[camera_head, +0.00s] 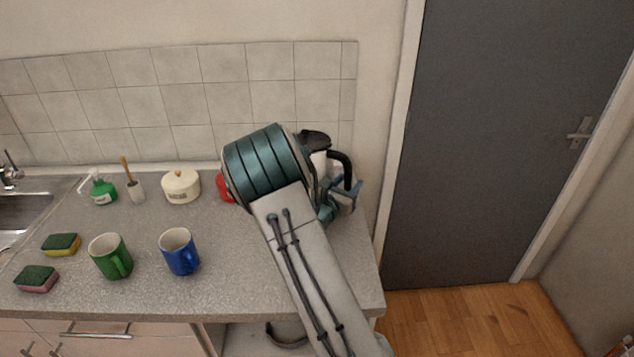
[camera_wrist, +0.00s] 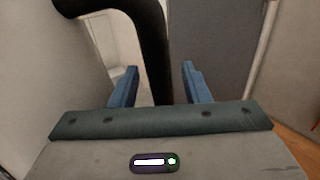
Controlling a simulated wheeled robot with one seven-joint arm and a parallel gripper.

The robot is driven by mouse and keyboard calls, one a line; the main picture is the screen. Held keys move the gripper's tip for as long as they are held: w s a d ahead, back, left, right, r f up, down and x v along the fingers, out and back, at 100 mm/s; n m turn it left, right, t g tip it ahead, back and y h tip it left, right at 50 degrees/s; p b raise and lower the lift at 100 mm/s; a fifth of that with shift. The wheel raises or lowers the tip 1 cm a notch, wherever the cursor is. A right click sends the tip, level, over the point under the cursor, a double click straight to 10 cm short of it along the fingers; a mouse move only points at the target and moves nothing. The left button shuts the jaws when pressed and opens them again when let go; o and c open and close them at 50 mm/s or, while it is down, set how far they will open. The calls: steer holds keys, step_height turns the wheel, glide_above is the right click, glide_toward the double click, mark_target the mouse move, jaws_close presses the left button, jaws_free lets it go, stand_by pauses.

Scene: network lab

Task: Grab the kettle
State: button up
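The kettle stands at the right end of the counter, mostly hidden behind my arm. Its black lid (camera_head: 315,139) and black handle (camera_head: 345,168) show in the head view. In the wrist view the curved black handle (camera_wrist: 155,50) comes down between the two blue fingers of my gripper (camera_wrist: 159,80). Clear gaps show on both sides of the handle, and the fingers are apart. In the head view my gripper (camera_head: 341,197) is at the handle's side of the kettle, partly covered by my own arm.
A blue mug (camera_head: 180,252) and a green mug (camera_head: 110,257) stand left of my arm. A cream lidded pot (camera_head: 181,187) and a partly hidden red object (camera_head: 226,188) are behind them. The tiled wall (camera_head: 170,105) backs the counter (camera_head: 230,270); a grey door (camera_head: 490,130) is at right.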

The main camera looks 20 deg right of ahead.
jaws_close()
steer(key=shift+w+r, duration=0.1)
steer(key=shift+r, duration=0.05)
steer(key=shift+r, duration=0.2)
